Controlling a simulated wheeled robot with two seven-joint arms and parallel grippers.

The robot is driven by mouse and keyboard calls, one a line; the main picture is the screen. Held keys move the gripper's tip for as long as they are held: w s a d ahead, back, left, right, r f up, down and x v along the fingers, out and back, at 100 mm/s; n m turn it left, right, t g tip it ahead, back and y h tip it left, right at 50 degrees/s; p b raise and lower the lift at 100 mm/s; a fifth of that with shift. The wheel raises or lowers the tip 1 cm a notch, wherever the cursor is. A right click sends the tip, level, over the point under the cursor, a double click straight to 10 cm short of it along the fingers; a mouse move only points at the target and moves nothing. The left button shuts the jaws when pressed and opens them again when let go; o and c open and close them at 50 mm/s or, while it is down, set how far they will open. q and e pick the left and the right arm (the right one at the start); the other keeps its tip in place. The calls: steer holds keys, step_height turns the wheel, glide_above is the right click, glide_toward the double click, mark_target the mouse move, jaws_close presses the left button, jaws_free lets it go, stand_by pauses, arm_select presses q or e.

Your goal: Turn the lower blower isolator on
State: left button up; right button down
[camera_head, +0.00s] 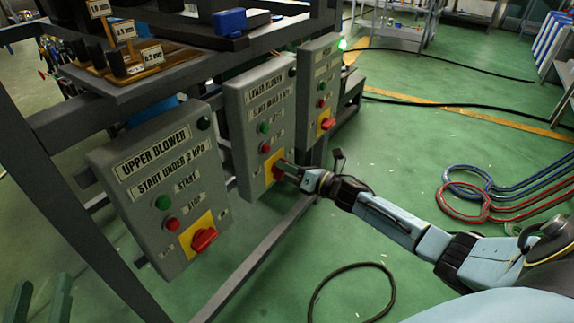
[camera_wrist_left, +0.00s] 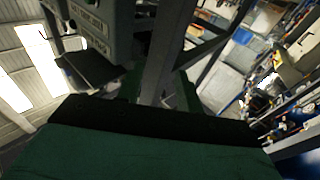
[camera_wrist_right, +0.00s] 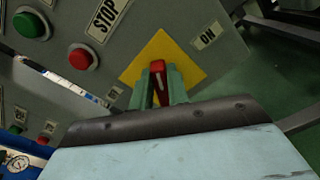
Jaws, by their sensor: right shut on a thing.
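The lower blower panel (camera_head: 252,98) is a grey box with a green and a red button. Its isolator is a red handle (camera_wrist_right: 158,82) with a white line, on a yellow plate (camera_wrist_right: 184,60). My right gripper (camera_head: 284,170) is shut on this handle, a green finger on each side. In the right wrist view the handle stands nearly upright in the picture, slanted to the panel's edges; the ON label (camera_wrist_right: 207,38) is to its right. My left gripper (camera_head: 40,303) is open and empty at the lower left, away from the panels.
The upper blower panel (camera_head: 160,185), with its own red isolator (camera_head: 203,240), is nearer on the left. A third panel (camera_head: 318,85) stands behind on the right. Grey frame bars surround them. Hoses (camera_head: 465,195) and a black cable (camera_head: 350,268) lie on the green floor.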

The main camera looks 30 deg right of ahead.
arm_select(q)
step_height(320, 180, down, 8)
steer(key=s+a+g+y+p, duration=0.1)
steer(key=a+g+y+p, duration=0.1)
steer(key=g, duration=0.4)
steer(key=shift+s+f, duration=0.25)
steer(key=shift+s, duration=0.05)
arm_select(e)
steer(key=shift+w+d+f+m, duration=0.1)
steer(key=shift+f+m, duration=0.1)
steer(key=shift+m, duration=1.65)
steer(key=shift+s+d+f+m, duration=0.1)
steer(key=shift+f+m, duration=0.15)
steer(key=shift+m, duration=1.65)
steer(key=shift+w+d+f+m, duration=0.1)
steer(key=shift+f+m, duration=0.1)
steer(key=shift+m, duration=1.65)
arm_select(q)
steer(key=shift+a, duration=0.1)
steer(key=shift+f, duration=0.1)
arm_select(e)
steer(key=c, duration=1.4)
jaws_free()
steer(key=shift+o, duration=0.2)
